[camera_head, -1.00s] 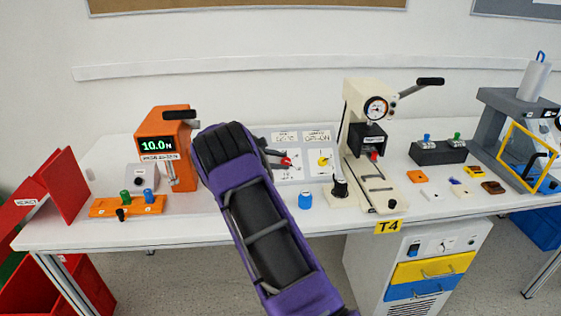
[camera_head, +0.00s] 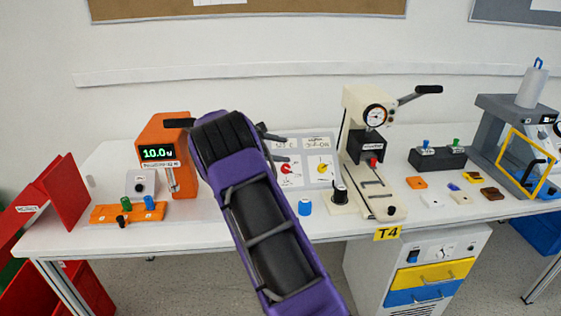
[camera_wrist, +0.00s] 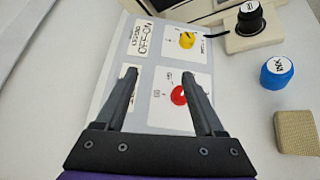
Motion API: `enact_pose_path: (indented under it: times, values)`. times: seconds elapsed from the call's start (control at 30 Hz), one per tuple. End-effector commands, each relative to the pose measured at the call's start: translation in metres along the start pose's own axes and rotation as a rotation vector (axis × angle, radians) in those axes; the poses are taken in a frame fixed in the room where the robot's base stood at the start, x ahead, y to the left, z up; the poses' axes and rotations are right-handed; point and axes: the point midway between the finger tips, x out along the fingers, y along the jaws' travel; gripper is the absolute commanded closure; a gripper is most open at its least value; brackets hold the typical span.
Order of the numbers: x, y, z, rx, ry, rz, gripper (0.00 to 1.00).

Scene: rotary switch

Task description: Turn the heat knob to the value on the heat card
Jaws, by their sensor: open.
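A pale switch panel (camera_head: 306,181) stands on the bench with a red knob (camera_head: 286,169) and a yellow knob (camera_head: 322,169). The red knob (camera_wrist: 179,95) and yellow knob (camera_wrist: 186,40) also show in the wrist view. Printed cards sit above the knobs; the one by the yellow knob (camera_wrist: 142,38) seems to read OFF-ON. The card by the red knob (camera_wrist: 128,84) is partly hidden by a finger and I cannot read it. My gripper (camera_wrist: 160,73) is open and empty. The red knob shows between its fingers, nearer the right one; I see no contact.
A blue knob-like cap (camera_wrist: 277,71), a tan block (camera_wrist: 297,132) and a black knob on a cream base (camera_wrist: 250,20) stand beside the panel. A cream press (camera_head: 360,150) is right of the panel. An orange device (camera_head: 160,152) reading 10.0 is at left.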

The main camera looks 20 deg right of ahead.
Motion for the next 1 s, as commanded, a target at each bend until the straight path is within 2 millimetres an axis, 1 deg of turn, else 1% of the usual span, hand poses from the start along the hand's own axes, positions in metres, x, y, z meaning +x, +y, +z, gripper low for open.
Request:
enact_pose_path:
  times: [0.03,0.1,0.3,0.77,0.87,0.93,0.97,1.0]
  values:
    - [-0.005,0.006,0.007,0.002,0.001,0.001,0.29]
    - [-0.009,0.012,0.013,0.002,0.000,0.000,0.29]
    - [-0.014,0.019,0.022,0.001,0.000,-0.001,0.29]
    - [-0.015,0.019,0.022,0.001,0.000,-0.002,0.29]
    - [-0.016,0.017,0.026,0.018,0.012,-0.021,0.29]
    - [-0.019,0.013,0.033,0.047,0.034,-0.055,0.29]
    - [-0.021,0.009,0.037,0.065,0.047,-0.076,0.29]
    - [-0.028,0.009,0.042,0.092,0.071,-0.099,0.29]
